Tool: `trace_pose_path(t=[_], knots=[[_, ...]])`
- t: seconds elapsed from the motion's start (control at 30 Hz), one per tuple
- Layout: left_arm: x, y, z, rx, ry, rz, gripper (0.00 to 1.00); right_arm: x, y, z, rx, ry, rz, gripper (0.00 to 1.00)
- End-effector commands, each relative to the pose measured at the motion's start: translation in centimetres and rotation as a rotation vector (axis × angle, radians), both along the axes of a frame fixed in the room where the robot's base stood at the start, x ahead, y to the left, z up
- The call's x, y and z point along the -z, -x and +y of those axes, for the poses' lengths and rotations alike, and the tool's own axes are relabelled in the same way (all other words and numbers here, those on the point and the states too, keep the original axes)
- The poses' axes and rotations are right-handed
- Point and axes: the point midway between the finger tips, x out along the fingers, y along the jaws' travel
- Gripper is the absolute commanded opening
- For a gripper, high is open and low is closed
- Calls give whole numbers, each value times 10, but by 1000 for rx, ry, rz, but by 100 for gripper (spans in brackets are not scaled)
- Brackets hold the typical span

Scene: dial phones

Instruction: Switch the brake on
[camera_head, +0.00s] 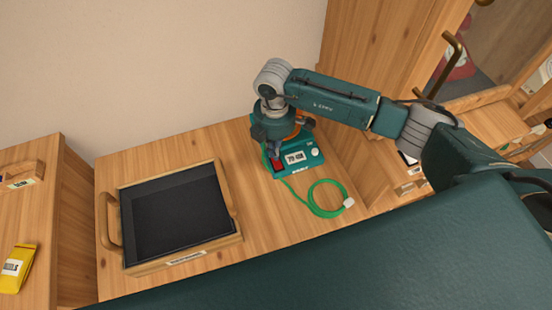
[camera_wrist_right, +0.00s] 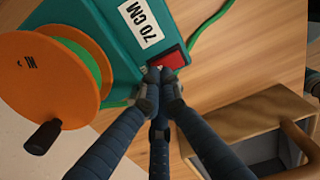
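A teal device (camera_head: 310,160) with a white "70 CM" label stands on the wooden counter. It carries an orange reel (camera_wrist_right: 38,85) wound with green cord, with a dark crank handle; the arm mostly hides this reel in the head view. A red switch (camera_wrist_right: 172,59) sits at the device's edge beside the label; it also shows in the head view (camera_head: 277,164). My right gripper (camera_wrist_right: 160,76) points down at that edge, its fingertips drawn together, empty, right beside the red switch. I cannot tell whether they touch it. My left gripper is not in view.
A wooden tray (camera_head: 236,240) with a dark inside stands left of the device. The green cord (camera_head: 312,203) loops on the counter in front, ending in a white plug (camera_head: 349,202). A yellow packet (camera_head: 17,268) lies far left. A wooden cabinet rises at the right.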

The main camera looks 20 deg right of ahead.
Motion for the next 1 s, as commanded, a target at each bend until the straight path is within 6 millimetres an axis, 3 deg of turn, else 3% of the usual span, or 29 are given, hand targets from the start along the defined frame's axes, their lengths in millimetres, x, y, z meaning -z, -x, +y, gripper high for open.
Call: trace_pose_path(t=[0.03, 0.5, 1.0], knots=[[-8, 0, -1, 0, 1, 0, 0, -9, 0, 0, 1, 0, -1, 0], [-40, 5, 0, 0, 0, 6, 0, -48, -1, 0, 1, 0, -2, 0], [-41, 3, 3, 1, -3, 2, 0, -50, -1, 0, 1, 0, -1, 0]])
